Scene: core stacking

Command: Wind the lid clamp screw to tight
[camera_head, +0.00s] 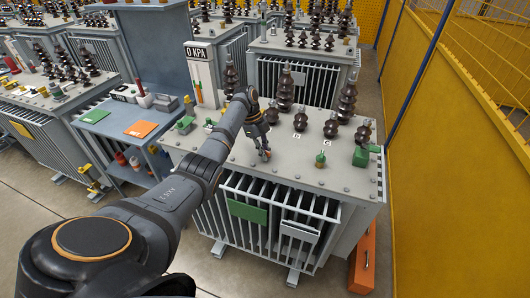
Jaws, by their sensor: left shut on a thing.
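The grey transformer lid (285,175) is in front of me, a flat plate on a finned tank. My left gripper (265,155) reaches down to the front middle of this lid. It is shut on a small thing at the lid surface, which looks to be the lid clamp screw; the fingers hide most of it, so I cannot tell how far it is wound. My right gripper is not in view.
Tall brown bushings (347,98) stand at the back of the lid, close behind the gripper. A small green and brass fitting (320,158) sits to the right. A blue cart (110,125) stands left. A yellow wall (450,150) closes the right side.

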